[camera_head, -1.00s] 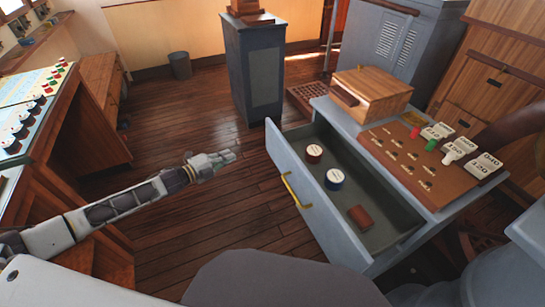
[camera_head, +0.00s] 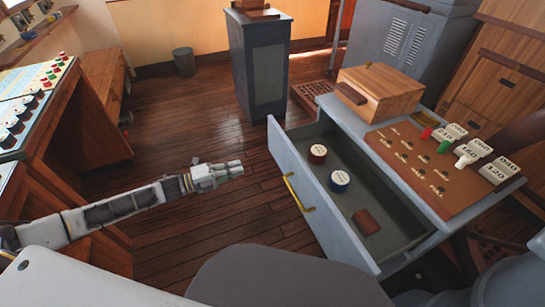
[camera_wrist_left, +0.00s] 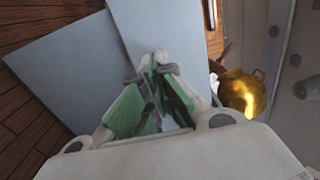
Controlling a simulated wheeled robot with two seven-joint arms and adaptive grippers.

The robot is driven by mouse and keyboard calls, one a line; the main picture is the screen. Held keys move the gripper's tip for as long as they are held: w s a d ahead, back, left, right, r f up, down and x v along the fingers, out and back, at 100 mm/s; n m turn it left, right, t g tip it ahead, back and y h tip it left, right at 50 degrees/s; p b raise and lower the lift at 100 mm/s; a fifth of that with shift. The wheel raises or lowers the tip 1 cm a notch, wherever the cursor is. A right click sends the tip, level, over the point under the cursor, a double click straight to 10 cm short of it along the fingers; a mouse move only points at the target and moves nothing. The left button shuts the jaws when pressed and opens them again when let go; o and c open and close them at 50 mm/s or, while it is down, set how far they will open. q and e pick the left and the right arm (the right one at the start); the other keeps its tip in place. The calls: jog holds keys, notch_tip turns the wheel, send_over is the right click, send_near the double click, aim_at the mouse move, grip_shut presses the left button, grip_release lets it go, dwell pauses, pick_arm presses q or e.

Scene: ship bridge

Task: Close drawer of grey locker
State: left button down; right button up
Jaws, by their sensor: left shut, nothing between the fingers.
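The grey locker (camera_head: 335,108) stands at the right in the head view. Its drawer (camera_head: 325,222) is pulled well out, with a brass bar handle (camera_head: 297,193) on its front. My right gripper is not in view.
A wooden box (camera_head: 378,90) and a brown board (camera_head: 440,170) with numbered tags sit on the locker top. A dark grey pedestal (camera_head: 262,75) stands behind the drawer. A control console (camera_head: 45,110) is at the left. Bare floor lies between console and drawer.

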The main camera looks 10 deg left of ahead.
pick_arm(q)
jog(key=shift+w+d, duration=0.1)
jog(key=shift+d, duration=0.05)
send_near(280, 154)
jog(key=shift+x, duration=1.95)
jog(key=shift+b+x, duration=0.6)
jog(key=shift+x, duration=0.85)
jog(key=shift+w+d+f, duration=0.1)
jog(key=shift+w+f, duration=0.05)
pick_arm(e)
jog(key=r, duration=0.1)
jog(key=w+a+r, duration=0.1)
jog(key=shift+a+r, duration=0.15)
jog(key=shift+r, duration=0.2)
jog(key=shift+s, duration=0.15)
pick_arm(q)
jog(key=shift+d, duration=0.1)
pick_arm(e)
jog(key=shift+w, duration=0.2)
